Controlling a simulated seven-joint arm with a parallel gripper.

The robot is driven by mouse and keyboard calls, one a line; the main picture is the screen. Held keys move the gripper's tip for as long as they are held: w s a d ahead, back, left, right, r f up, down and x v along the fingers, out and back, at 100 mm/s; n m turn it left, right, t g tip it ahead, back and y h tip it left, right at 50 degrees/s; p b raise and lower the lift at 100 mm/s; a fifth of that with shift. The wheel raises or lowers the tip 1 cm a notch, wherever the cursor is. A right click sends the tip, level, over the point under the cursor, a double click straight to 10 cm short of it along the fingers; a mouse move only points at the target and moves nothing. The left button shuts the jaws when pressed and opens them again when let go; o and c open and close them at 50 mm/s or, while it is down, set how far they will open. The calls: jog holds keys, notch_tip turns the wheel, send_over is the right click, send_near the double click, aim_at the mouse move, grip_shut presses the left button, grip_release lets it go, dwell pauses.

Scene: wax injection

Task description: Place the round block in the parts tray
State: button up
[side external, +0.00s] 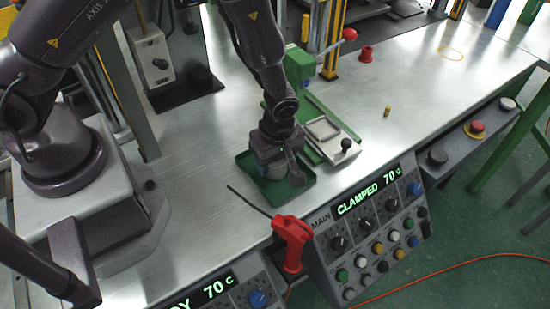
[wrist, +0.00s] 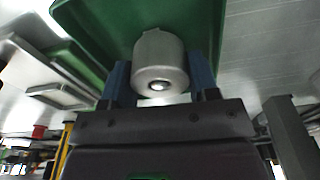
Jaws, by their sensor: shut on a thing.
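The round block is a grey-white cylinder (wrist: 160,62) with a small hole in its end. It sits between the blue fingers of my gripper (wrist: 160,82) in the wrist view, and the gripper is shut on it. In the side view my gripper (side external: 270,165) points down over the green parts tray (side external: 302,189), with the round block (side external: 270,171) low inside the tray's outline. The tray also fills the top of the wrist view (wrist: 95,25). I cannot tell whether the block touches the tray floor.
A green fixture with a light metal plate (side external: 322,130) and black knob stands right of the tray. A red-handled tool (side external: 293,242) and control panels (side external: 370,225) line the front edge. A brass pin (side external: 387,111) and a red part (side external: 366,54) stand on the otherwise clear right tabletop.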

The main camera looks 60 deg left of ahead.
jog(key=shift+f, duration=0.15)
jog(key=o, duration=1)
notch_tip(320, 180, up, 12)
jog(key=d+f, duration=0.1)
notch_tip(320, 180, up, 15)
jog(key=m+t+h, duration=0.2)
jog(key=m, duration=0.6)
send_over(279, 163)
jog(key=s+a, duration=0.5)
jog(key=shift+s+a+r+m+t+y, duration=0.1)
jog(key=shift+s+a+r+m+t, duration=0.55)
jog(key=shift+s+r+m, duration=0.75)
jog(key=shift+s+a+r+m+t+y, duration=0.1)
jog(key=shift+s+a+r+m+t, duration=0.4)
jog(key=shift+s+a+r+m, duration=0.85)
jog(key=shift+s+a+r+m+t+y, duration=0.1)
jog(key=shift+s+a+r+m+t, duration=0.3)
jog(key=shift+s+r+m, duration=1.05)
jog(key=shift+s+d+f+m, duration=0.15)
jog(key=shift+s+f+m, duration=0.25)
